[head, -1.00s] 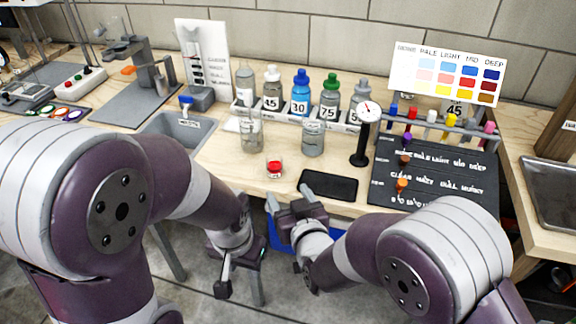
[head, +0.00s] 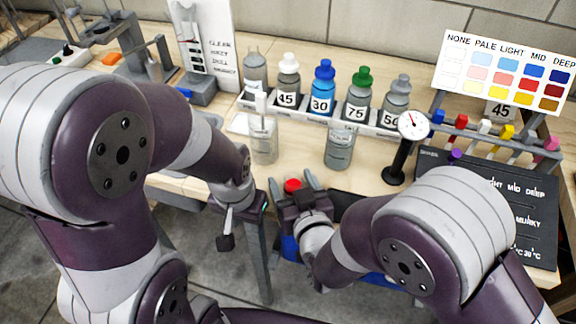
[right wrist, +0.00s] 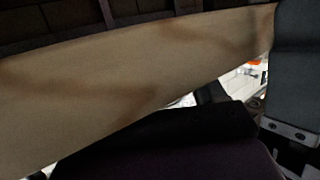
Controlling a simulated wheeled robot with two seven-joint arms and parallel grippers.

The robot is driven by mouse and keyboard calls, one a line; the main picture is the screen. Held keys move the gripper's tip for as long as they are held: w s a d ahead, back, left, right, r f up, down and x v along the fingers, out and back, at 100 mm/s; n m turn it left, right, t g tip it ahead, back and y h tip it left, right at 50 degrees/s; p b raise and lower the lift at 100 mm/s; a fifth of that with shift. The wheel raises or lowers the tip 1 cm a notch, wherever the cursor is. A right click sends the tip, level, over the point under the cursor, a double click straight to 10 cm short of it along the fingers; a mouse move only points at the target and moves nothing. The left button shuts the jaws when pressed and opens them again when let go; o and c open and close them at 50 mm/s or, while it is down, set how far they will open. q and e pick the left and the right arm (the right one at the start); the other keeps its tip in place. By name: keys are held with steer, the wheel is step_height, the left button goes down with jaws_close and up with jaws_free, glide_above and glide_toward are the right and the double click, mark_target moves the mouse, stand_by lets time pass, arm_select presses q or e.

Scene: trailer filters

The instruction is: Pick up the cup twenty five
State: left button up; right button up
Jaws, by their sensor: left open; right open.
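In the head view a row of bottles stands in a white rack; the labels 45, 30 and 75 are readable. I read 25 on nothing. My left gripper (head: 240,222) is open and empty beyond the table's front edge, low and left.
A dial gauge on a black stand (head: 397,165) stands right of the grey jar. A rack of coloured pegs (head: 490,130) and a dark board (head: 530,195) lie at the right. The right wrist view shows mostly a tan surface (right wrist: 130,80), close and dark.

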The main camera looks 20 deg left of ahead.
steer(key=shift+s+d, duration=0.3)
steer(key=shift+s, duration=0.15)
steer(key=shift+c, duration=0.7)
steer(key=c, duration=0.5)
steer(key=shift+w+a, duration=0.1)
steer(key=shift+w, duration=0.05)
steer(key=c, duration=0.4)
arm_select(q)
steer(key=shift+s+d+r, duration=0.1)
steer(key=shift+s+d, duration=0.1)
steer(key=shift+s, duration=0.15)
arm_select(e)
steer(key=shift+r, duration=0.15)
